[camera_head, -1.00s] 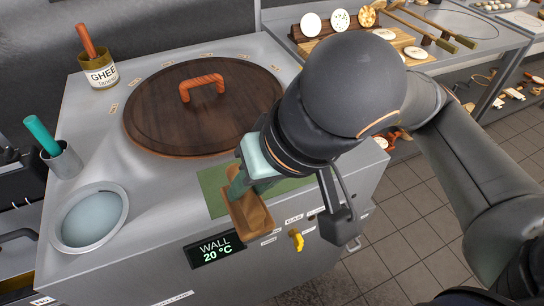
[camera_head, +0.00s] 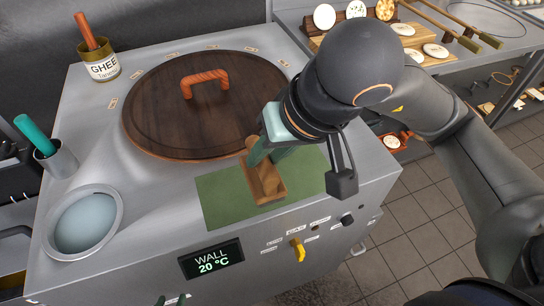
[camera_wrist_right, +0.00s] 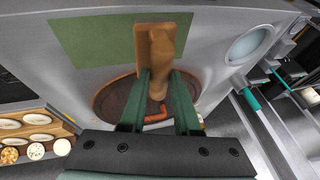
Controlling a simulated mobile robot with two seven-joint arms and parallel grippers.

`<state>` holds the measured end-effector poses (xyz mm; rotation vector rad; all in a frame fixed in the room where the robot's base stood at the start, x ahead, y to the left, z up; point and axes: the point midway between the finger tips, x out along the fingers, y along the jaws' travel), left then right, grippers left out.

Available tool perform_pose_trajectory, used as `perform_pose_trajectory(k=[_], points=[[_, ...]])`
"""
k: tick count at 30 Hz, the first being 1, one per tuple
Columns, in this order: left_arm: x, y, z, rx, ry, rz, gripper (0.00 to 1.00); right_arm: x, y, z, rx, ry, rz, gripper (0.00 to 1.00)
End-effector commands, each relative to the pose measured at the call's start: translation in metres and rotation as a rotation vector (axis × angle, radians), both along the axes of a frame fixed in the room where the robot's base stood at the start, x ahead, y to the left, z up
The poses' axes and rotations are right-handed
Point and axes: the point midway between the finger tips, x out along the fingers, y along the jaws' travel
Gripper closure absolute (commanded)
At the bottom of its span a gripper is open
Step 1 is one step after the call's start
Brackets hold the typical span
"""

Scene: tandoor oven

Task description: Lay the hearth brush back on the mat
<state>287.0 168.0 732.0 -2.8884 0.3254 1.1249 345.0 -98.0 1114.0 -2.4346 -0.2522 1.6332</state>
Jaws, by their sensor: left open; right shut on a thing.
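The hearth brush (camera_head: 265,187) is wooden, with a flat block and a rounded handle. My right gripper (camera_head: 258,153) is shut on its handle. In the right wrist view the brush (camera_wrist_right: 156,48) sits between the two green fingers (camera_wrist_right: 160,78). The brush is over the green mat (camera_head: 225,201), which lies flat at the front of the oven top; I cannot tell whether they touch. The mat also shows in the wrist view (camera_wrist_right: 90,42). The tips of my left gripper (camera_head: 171,300) show at the bottom edge, open and away from the mat.
A round wooden lid (camera_head: 190,115) with an orange handle is behind the mat. A bowl of water (camera_head: 85,222), a metal cup (camera_head: 60,160) and a ghee tin (camera_head: 100,65) stand at the left. The panel with a yellow knob (camera_head: 298,250) is below the front edge.

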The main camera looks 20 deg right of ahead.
Motion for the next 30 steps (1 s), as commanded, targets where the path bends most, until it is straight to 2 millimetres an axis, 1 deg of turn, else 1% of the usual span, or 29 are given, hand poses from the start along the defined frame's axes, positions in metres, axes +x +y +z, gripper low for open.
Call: perform_pose_trajectory(k=[1,3,4,6,10,15,18,21,23,25,30], points=[[-0.001,0.000,-0.010,0.000,0.002,0.000,0.50,0.012,-0.006,-0.012,0.002,0.006,-0.010,1.00],[-0.001,0.000,-0.017,0.001,0.003,0.000,0.50,0.027,-0.013,-0.022,0.001,0.005,-0.007,1.00],[-0.001,0.000,-0.023,0.001,0.003,0.000,0.50,0.030,-0.014,-0.031,0.002,0.005,-0.004,1.00],[-0.001,0.000,-0.031,0.001,0.003,0.000,0.50,0.040,-0.019,-0.044,0.001,0.004,-0.004,1.00],[-0.001,0.000,-0.040,0.001,0.005,0.000,0.50,0.053,-0.024,-0.058,0.001,0.000,-0.001,1.00],[-0.001,0.000,-0.044,0.001,0.005,0.000,0.50,0.061,-0.027,-0.065,0.001,0.000,0.002,1.00],[-0.001,0.000,-0.052,0.001,0.004,0.000,0.50,0.068,-0.031,-0.078,0.003,0.001,-0.001,1.00],[-0.001,0.000,-0.056,0.001,0.005,0.000,0.50,0.066,-0.030,-0.094,0.002,0.003,0.003,1.00],[-0.001,0.000,-0.057,0.000,0.005,0.000,0.50,0.067,-0.030,-0.099,0.002,0.001,0.002,1.00],[-0.002,0.000,-0.058,0.000,0.009,-0.001,0.50,0.067,-0.030,-0.102,0.002,0.000,0.002,1.00],[-0.002,-0.002,-0.056,0.000,0.011,-0.004,0.50,0.067,-0.030,-0.101,0.001,-0.003,0.002,1.00]])
